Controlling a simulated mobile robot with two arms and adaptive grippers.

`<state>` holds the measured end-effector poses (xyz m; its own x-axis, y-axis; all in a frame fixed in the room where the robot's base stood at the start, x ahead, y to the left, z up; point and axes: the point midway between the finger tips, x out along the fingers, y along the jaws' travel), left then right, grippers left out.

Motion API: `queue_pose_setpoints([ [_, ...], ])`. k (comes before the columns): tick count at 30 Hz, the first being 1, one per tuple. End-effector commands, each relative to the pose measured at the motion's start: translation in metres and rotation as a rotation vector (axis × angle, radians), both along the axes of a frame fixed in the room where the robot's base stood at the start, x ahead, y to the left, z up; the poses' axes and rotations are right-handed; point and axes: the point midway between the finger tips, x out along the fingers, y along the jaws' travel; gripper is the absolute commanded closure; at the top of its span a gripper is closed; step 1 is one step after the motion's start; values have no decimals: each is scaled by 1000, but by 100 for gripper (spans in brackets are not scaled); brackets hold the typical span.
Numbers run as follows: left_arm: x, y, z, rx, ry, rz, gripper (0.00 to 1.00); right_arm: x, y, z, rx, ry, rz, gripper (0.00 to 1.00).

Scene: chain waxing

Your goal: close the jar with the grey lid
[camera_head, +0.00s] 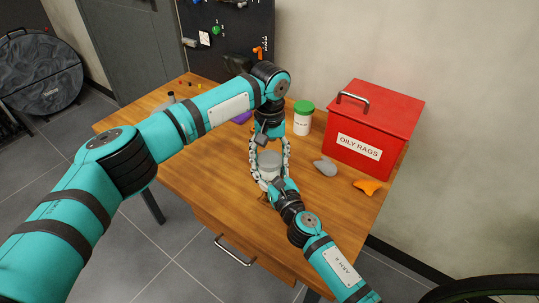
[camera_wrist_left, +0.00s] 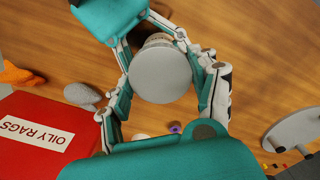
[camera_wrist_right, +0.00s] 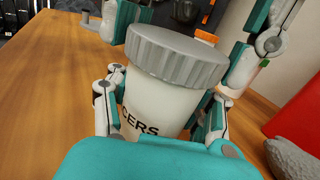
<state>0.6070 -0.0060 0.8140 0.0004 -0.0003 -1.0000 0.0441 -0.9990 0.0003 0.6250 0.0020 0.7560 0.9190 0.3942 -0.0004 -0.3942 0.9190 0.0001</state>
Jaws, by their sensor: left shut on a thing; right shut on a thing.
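The white jar (camera_head: 268,172) stands upright on the wooden table, with dark lettering ending in "CERS" on its side in the right wrist view (camera_wrist_right: 155,105). The grey ribbed lid (camera_wrist_right: 178,58) is on the jar's mouth; I cannot tell whether it is screwed tight. It shows from above as a grey disc in the left wrist view (camera_wrist_left: 160,78). My left gripper (camera_head: 269,153) reaches down from above, shut with its fingers on either side of the lid. My right gripper (camera_head: 270,175) comes from the front, shut around the jar's body below the lid.
A white jar with a green lid (camera_head: 303,118) stands behind. A red "OILY RAGS" box (camera_head: 373,128) is at the back right. A grey lump (camera_head: 325,166) and an orange object (camera_head: 367,187) lie right. A purple item (camera_head: 242,117) is partly hidden by my left arm. The table's front left is clear.

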Motion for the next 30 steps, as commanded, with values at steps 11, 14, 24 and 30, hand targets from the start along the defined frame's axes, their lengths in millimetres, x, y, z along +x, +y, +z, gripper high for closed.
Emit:
queue_pose_setpoints([
  [11,0,1,-1,-1,1,-867,77,0,-1,0,1,0,-1,100],
  [14,0,1,-1,-1,2,-1084,77,0,-1,0,1,0,-1,100],
  [24,0,1,-1,2,0,-1227,27,0,-1,0,0,0,-1,100],
  [30,0,1,-1,1,0,-1227,11,0,0,0,0,0,-1,100],
])
